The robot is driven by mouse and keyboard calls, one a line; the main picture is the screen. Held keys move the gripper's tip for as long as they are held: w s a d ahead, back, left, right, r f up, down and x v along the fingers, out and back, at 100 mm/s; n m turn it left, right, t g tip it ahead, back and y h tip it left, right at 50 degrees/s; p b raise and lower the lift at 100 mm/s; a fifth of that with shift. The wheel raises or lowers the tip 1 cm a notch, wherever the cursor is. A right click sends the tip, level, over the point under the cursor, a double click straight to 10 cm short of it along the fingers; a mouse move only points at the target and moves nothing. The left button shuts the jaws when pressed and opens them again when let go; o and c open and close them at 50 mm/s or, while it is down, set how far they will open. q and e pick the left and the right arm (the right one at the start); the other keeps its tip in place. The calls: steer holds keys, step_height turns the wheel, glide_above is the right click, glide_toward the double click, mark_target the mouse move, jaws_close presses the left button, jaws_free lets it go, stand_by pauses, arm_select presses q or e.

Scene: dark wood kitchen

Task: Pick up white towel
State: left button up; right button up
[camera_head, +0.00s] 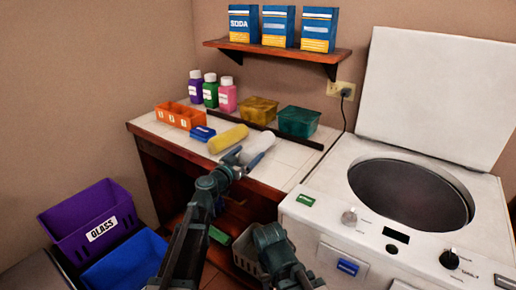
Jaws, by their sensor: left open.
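A white rolled towel (259,145) lies on the tiled counter near its front edge, to the right of a yellow rolled towel (228,138). My left gripper (240,160) is open at the near end of the white towel and overlaps it in the picture. I cannot tell whether it touches the towel. Part of my right arm shows at the bottom centre, but I cannot make out its jaws.
On the counter (292,160) are a blue item (202,133), an orange divided box (180,115), several bottles, a yellow bin (259,109), a teal bin (298,121) and a dark strip. An open white washer (330,205) stands right. Purple (75,215) and blue (125,262) bins stand lower left.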

mark_target(252, 145)
arm_select(q)
steer(key=x, duration=0.3)
steer(key=shift+d, duration=0.1)
steer(key=c, duration=1.3)
steer(key=shift+r, duration=0.1)
steer(key=shift+r+p, duration=0.9)
steer(key=shift+p, duration=0.05)
step_height(252, 145, up, 2)
steer(key=shift+r+p, duration=0.1)
steer(key=shift+p, duration=0.95)
steer(key=s, duration=1)
steer(key=s+d+p, duration=0.1)
steer(key=s, duration=0.5)
steer(key=shift+d+r, duration=0.15)
steer(key=shift+r, duration=0.25)
